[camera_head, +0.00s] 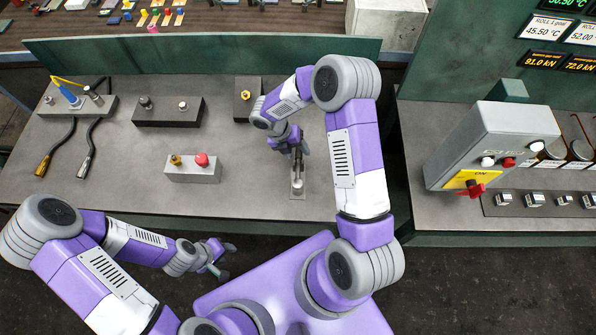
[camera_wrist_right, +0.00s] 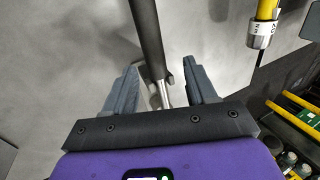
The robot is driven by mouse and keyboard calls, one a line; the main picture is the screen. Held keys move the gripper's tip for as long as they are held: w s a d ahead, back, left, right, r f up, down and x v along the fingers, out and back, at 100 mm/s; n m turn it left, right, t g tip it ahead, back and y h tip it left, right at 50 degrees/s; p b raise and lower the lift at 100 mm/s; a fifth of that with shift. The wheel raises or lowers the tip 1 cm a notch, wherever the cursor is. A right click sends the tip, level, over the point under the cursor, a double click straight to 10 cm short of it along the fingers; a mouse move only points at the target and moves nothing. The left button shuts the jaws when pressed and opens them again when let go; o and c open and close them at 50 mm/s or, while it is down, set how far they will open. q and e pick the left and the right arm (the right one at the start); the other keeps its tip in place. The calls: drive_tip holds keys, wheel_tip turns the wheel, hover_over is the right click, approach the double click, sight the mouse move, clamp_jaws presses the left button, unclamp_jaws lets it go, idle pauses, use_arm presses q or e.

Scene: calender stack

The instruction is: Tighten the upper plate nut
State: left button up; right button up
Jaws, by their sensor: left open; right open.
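A small upright metal plate or fixture (camera_head: 297,185) with a round silver part stands at the bench's front edge. I cannot tell for certain which part is the upper plate nut. My right gripper (camera_head: 297,152) is just above and behind this fixture, pointing down. In the right wrist view the right gripper (camera_wrist_right: 160,88) is open, its two fingers apart on either side of a dark rod with a silver end (camera_wrist_right: 150,45). I cannot tell whether they touch it. My left gripper (camera_head: 229,261) is open and empty, low in front of the bench.
A grey button box (camera_head: 192,177) and a dark block with two knobs (camera_head: 167,115) stand left of the right gripper. A dark box with a yellow knob (camera_head: 246,108) is behind it. Cables lie far left. A grey control box (camera_head: 490,140) stands right. Bare bench (camera_head: 120,185) lies front left.

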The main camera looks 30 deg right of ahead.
sight(297, 153)
drive_tip(key=x, duration=0.3)
drive_tip(key=shift+w+f, duration=0.1)
drive_tip(key=shift+w, duration=0.25)
drive_tip(key=shift+s+d+f, duration=0.1)
drive_tip(key=shift+s+f, duration=0.05)
drive_tip(key=shift+f, duration=0.1)
clamp_jaws()
